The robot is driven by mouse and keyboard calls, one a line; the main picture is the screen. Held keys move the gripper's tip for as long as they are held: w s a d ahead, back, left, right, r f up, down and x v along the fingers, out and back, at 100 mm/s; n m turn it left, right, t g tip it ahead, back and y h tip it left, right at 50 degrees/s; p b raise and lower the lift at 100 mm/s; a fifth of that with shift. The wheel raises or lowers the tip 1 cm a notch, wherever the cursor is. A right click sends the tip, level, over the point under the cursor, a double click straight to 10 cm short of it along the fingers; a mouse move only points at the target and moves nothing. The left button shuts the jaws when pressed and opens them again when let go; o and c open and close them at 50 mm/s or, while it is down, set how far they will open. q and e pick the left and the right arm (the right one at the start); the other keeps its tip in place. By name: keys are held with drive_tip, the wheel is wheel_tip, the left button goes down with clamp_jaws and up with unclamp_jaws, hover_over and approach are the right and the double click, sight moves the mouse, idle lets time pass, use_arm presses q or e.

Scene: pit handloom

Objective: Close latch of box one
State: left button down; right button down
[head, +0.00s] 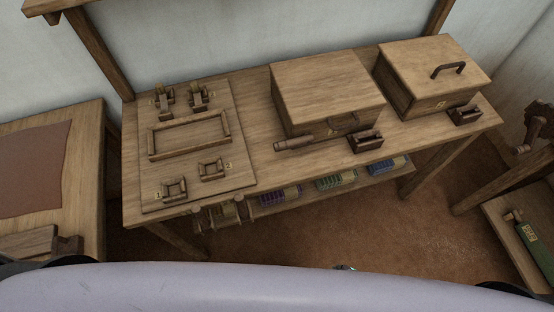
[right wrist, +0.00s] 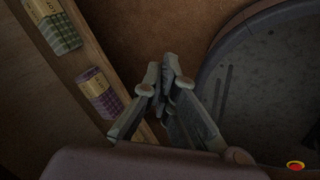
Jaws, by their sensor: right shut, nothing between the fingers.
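Two wooden boxes stand on the workbench. The larger box (head: 325,85) is in the middle, with its lid down and a dark curved handle (head: 343,123) on its front. The other box (head: 432,75) is at the right, with its lid down and a dark handle on top. I cannot tell which is box one, and the latches are too small to read. My right gripper (right wrist: 167,72) is shut and empty, low in front of the bench; only a small tip of it (head: 345,267) shows in the head view. My left gripper is not in view.
A board with a frame (head: 190,190) covers the left side. A shelf below holds coloured bundles (head: 329,182); a purple one (right wrist: 100,92) shows in the wrist view.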

drive_tip(key=w+a+r+n+t, duration=0.2)
drive_tip(key=w+a+r+n, duration=0.25)
drive_tip(key=w+n, duration=0.2)
drive_tip(key=n+t+y+b, duration=0.4)
drive_tip(key=n+t+y, duration=0.3)
drive_tip(key=n, duration=1.1)
approach(277, 166)
wheel_tip(277, 166, up, 3)
drive_tip(key=t+h, duration=0.1)
drive_tip(key=shift+s+a+m, duration=0.2)
drive_tip(key=shift+a+m, duration=0.05)
drive_tip(key=shift+a, duration=0.15)
drive_tip(key=p+x, duration=0.1)
drive_tip(key=x, duration=0.9)
drive_tip(key=shift+w+d, duration=0.1)
drive_tip(key=shift+r+m, duration=0.3)
drive_tip(key=shift+m, duration=0.1)
